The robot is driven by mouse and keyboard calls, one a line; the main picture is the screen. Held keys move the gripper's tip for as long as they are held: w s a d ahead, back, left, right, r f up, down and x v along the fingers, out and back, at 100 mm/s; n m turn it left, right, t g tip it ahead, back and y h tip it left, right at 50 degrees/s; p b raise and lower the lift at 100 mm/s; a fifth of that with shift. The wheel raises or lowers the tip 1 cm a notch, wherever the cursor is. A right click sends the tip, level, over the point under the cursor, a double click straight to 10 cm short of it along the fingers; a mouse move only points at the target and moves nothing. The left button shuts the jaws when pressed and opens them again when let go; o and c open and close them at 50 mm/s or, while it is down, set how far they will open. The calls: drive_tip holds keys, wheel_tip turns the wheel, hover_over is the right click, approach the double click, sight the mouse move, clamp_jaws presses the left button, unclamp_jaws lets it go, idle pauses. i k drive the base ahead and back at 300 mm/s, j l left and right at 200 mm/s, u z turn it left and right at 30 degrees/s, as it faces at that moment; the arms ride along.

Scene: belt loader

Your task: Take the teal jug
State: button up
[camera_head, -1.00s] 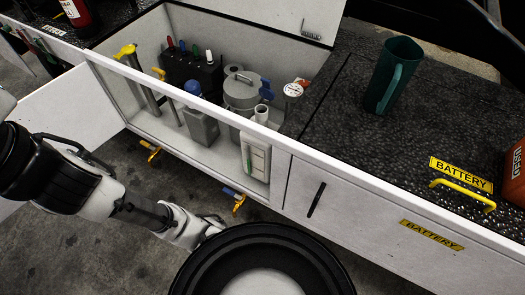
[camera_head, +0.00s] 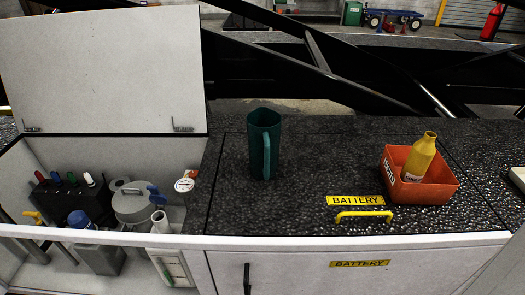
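The teal jug (camera_head: 258,140) stands upright on the black speckled top (camera_head: 300,215), left of the picture's middle. Its handle faces the camera, slightly to the right. Nothing touches the jug. My gripper is not in view.
An orange tray (camera_head: 440,188) with a yellow bottle (camera_head: 420,158) stands right of the jug. A yellow handle (camera_head: 364,215) is on the top in front, by a BATTERY label (camera_head: 355,200). Left is an open compartment with containers and a raised white lid (camera_head: 105,70). The top around the jug is clear.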

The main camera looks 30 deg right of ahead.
sight(264, 124)
drive_tip(key=i+j+z, duration=0.15)
drive_tip(key=i+z, duration=0.15)
drive_tip(key=z, duration=0.15)
drive_tip(key=i+j+z, duration=0.25)
drive_tip(key=z, duration=0.2)
drive_tip(key=i+j+z, duration=0.25)
drive_tip(key=z, duration=0.25)
